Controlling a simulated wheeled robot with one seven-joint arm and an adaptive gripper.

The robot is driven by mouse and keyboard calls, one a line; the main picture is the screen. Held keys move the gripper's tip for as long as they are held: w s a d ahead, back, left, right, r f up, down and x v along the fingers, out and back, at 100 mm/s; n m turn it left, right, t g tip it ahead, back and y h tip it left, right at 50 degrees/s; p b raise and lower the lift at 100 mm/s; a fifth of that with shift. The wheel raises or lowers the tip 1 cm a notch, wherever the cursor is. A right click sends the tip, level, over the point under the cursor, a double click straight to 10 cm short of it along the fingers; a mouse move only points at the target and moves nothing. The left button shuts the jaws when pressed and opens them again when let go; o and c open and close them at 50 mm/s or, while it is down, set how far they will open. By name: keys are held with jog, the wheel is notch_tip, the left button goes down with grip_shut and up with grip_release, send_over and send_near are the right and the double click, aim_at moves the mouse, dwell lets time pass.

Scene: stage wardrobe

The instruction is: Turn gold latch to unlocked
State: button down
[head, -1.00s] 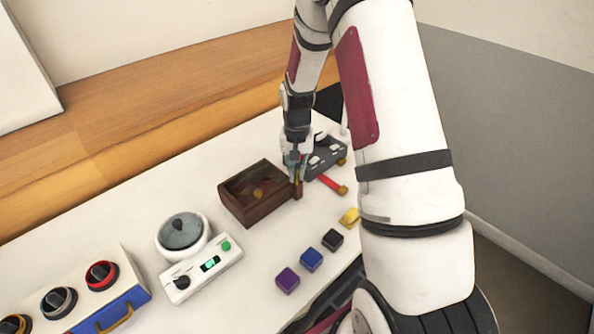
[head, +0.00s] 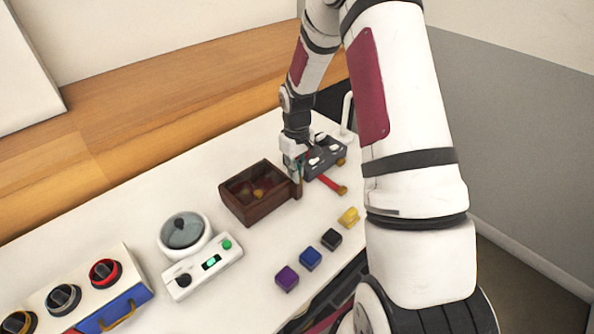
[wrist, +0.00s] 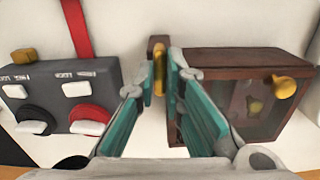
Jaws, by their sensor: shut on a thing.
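A gold latch (wrist: 159,76) shows as a slim upright bar between my fingertips in the wrist view. It sits by a small brown wooden post (wrist: 157,43) beside a dark wooden box (wrist: 215,60). My gripper (wrist: 161,72) is shut on the latch, with its teal-padded fingers on either side. In the head view my gripper (head: 295,172) is at the right end of the wooden box (head: 240,208), and it hides the latch. The box has a see-through top and a gold knob (wrist: 285,87). I cannot read the latch's lock marking.
A grey panel (wrist: 60,82) with black and red knobs stands close to my gripper. A red bar (head: 330,183) with a gold end lies near it. Several coloured blocks, a white dial unit (head: 202,268) and a blue-fronted knob box (head: 125,308) stand on the white table (head: 100,220).

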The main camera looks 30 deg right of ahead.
jog(key=shift+n, duration=0.3)
dwell(0.4)
jog(key=c, duration=1.7)
grip_release()
jog(key=shift+r, duration=6.05)
